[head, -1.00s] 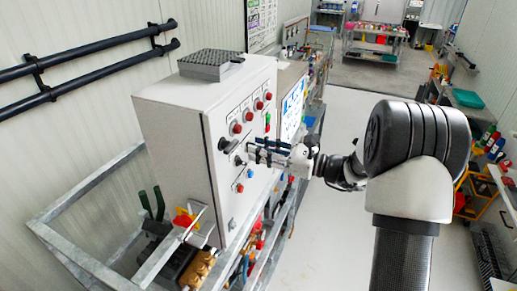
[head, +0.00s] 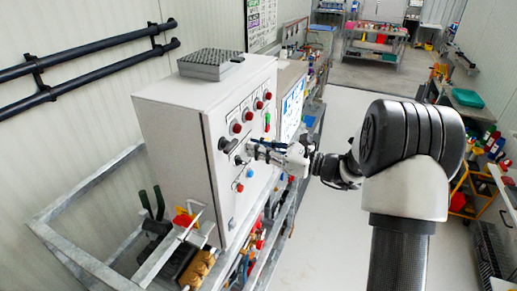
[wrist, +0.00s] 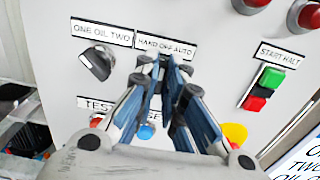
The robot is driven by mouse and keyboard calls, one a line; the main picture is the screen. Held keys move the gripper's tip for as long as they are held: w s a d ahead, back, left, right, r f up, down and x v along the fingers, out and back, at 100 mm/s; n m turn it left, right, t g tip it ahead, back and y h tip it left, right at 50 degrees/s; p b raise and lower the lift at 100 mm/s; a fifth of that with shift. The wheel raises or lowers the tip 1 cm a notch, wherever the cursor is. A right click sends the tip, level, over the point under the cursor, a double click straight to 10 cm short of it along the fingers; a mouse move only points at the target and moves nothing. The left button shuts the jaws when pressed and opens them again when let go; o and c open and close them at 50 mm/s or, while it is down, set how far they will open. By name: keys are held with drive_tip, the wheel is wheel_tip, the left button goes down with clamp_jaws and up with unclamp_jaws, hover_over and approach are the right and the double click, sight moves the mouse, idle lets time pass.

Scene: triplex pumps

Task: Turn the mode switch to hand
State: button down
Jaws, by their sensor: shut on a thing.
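The mode switch sits under the "HAND OFF AUTO" label (wrist: 165,46) on the grey control cabinet (head: 165,140). My gripper (wrist: 165,66) reaches the panel just below that label in the wrist view, its blue-padded fingers close together at the tips. It is shut on the mode switch, whose knob is mostly hidden between the fingertips, so I cannot read its position. In the head view my gripper (head: 252,148) is at the cabinet's front face.
Left of the gripper is a black selector knob (wrist: 97,64) under "ONE OIL TWO". Green and red start/halt buttons (wrist: 264,88) are to the right. Red buttons are above.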

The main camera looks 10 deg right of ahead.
drive_tip(key=shift+f+n+b, duration=0.15)
drive_tip(key=shift+n+b, duration=0.15)
drive_tip(key=shift+b, duration=0.2)
drive_tip(key=shift+s+a+n+b, duration=0.1)
drive_tip(key=shift+s+n+b, duration=0.05)
drive_tip(key=shift+n+b, duration=4.55)
drive_tip(key=shift+m+b, duration=0.5)
drive_tip(key=shift+b, duration=0.15)
drive_tip(key=c, duration=1.7)
unclamp_jaws()
